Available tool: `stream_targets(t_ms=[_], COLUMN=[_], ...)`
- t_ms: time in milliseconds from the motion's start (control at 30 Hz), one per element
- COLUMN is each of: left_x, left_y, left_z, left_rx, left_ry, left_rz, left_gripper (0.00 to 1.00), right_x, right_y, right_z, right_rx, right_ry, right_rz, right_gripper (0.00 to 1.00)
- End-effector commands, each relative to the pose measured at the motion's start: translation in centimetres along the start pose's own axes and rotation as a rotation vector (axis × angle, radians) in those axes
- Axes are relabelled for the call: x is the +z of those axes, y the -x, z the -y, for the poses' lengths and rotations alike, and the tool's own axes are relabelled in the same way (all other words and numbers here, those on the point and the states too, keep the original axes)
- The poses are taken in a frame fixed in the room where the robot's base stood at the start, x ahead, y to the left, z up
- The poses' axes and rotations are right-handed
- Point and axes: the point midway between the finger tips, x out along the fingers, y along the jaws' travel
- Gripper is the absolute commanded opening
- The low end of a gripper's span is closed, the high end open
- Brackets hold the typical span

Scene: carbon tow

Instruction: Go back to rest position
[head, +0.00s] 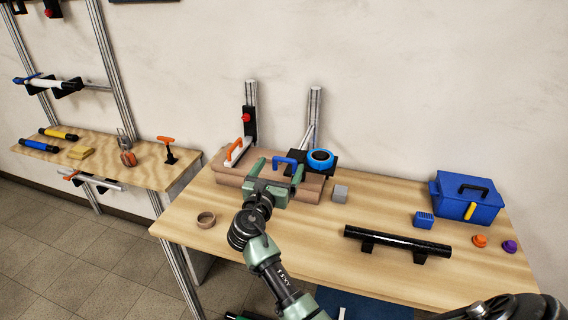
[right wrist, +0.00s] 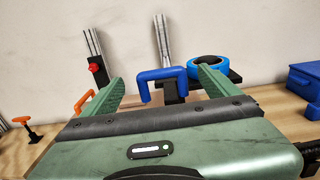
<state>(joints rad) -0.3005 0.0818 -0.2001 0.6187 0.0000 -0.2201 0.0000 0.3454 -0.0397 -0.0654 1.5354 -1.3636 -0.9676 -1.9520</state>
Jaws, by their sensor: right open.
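My right gripper (head: 277,168) is open over the brown box-like block (head: 314,188) at the back left of the wooden table. A blue handle (head: 285,162) stands up between its two fingers. In the right wrist view the blue handle (right wrist: 161,76) shows between the green fingers (right wrist: 162,88), with space visible on both sides. I cannot tell whether the fingers touch anything. My left gripper is not in view.
A lower shelf (head: 95,165) stands at left.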

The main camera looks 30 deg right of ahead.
Motion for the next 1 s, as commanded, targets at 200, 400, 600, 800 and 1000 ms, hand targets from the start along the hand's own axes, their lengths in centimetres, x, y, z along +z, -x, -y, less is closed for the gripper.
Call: stream_targets(t_ms=[200,400,600,800,1000], left_x=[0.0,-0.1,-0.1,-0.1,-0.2], left_y=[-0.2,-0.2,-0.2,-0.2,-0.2], left_z=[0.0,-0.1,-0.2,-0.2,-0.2], left_rx=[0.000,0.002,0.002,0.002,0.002], left_ry=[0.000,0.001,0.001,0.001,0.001], left_rz=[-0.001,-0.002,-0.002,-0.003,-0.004], left_gripper=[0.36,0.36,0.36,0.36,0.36], right_x=[0.0,0.0,0.0,-3.2,-12.7], right_y=[1.1,1.0,1.0,2.3,9.1], right_z=[0.0,0.0,0.0,2.4,9.0], right_rx=[-0.001,-0.001,-0.001,-0.019,-0.184], right_ry=[0.000,0.000,0.000,-0.197,-0.871], right_rz=[-0.001,0.000,0.000,-0.095,-0.430], right_gripper=[0.90,0.90,0.90,0.90,0.90])
